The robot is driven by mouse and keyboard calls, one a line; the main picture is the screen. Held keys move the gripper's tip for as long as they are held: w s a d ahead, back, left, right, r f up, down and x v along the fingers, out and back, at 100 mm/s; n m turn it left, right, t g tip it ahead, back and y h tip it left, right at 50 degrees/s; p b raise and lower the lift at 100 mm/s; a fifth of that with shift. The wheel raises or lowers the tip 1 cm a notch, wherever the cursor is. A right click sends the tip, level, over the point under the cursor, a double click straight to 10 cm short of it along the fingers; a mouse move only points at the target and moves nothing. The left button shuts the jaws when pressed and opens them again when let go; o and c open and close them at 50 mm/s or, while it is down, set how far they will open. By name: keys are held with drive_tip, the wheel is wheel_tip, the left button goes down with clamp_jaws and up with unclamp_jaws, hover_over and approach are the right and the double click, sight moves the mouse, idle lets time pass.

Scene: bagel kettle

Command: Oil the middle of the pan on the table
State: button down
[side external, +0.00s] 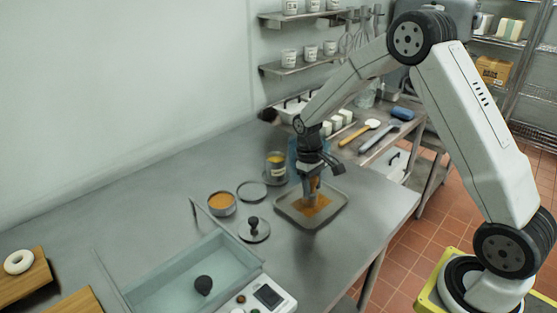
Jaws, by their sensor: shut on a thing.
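A shallow grey rectangular pan (283,213) lies on the metal table, with an orange-brown patch (318,207) across its middle. My gripper (313,184) points down over the pan. It is shut on a small tool, probably a brush, whose lower end reaches down to the patch. The tool is too small and too covered by the fingers to make out, and I cannot tell whether it touches the pan. A clear jar with yellow contents (276,160), perhaps the oil, stands just left of the pan's back corner.
Left of the pan are a round tin of orange stuff (222,203), a flat grey disc (252,191) and a black-knobbed lid (254,231). A water-filled basin (165,290) stands in front. A bagel (18,262) lies on a board at far left. The table's right end is clear.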

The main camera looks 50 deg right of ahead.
drive_tip(key=shift+w+a, duration=0.1)
drive_tip(key=shift+a, duration=2.65)
wheel_tip(320, 180, up, 8)
drive_tip(key=shift+d, duration=0.15)
